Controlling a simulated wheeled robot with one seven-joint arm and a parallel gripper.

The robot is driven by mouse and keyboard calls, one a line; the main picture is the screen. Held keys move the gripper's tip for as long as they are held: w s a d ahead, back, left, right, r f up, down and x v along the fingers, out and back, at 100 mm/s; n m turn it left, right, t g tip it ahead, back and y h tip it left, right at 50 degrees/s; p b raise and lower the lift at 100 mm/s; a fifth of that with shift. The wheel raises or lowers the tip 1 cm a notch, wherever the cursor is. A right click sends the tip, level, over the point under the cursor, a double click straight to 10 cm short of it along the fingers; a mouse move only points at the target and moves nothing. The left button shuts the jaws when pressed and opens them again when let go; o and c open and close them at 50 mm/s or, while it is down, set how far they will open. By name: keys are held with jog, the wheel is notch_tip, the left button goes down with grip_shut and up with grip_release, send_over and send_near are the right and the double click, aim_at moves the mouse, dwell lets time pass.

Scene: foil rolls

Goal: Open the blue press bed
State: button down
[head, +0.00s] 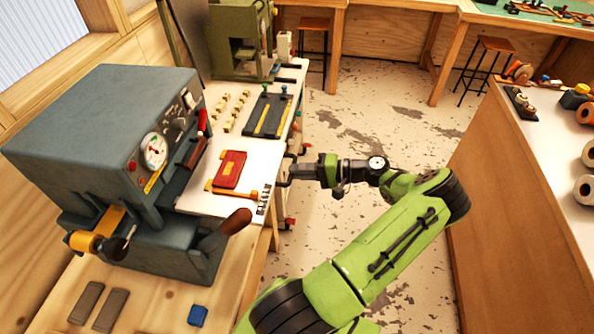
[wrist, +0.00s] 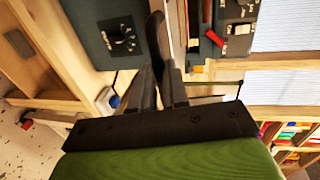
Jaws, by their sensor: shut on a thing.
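The blue-grey press (head: 110,140) stands at the left in the head view, with a round gauge (head: 153,150) and a brown-handled lever (head: 235,222) at its front right. My gripper (head: 288,172) is right of the press, at the right edge of the white worktop. Its fingertips are hard to make out there. In the wrist view my gripper (wrist: 160,88) has its fingers close together on a dark upright piece (wrist: 156,35), which looks like a handle. A blue-grey panel (wrist: 95,25) is just left of that piece. I cannot tell which part it belongs to.
The white worktop (head: 200,198) holds a red plate (head: 230,169) and a dark tray with yellow strips (head: 268,115). A green machine (head: 240,40) stands behind. A counter with rolls (head: 530,130) is at the right. The floor between (head: 370,110) is clear.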

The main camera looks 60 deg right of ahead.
jog(key=c, duration=1.1)
grip_release()
jog(key=b+v, duration=0.1)
jog(key=v, duration=1.4)
jog(key=shift+s+d, duration=0.15)
jog(key=shift+s, duration=0.25)
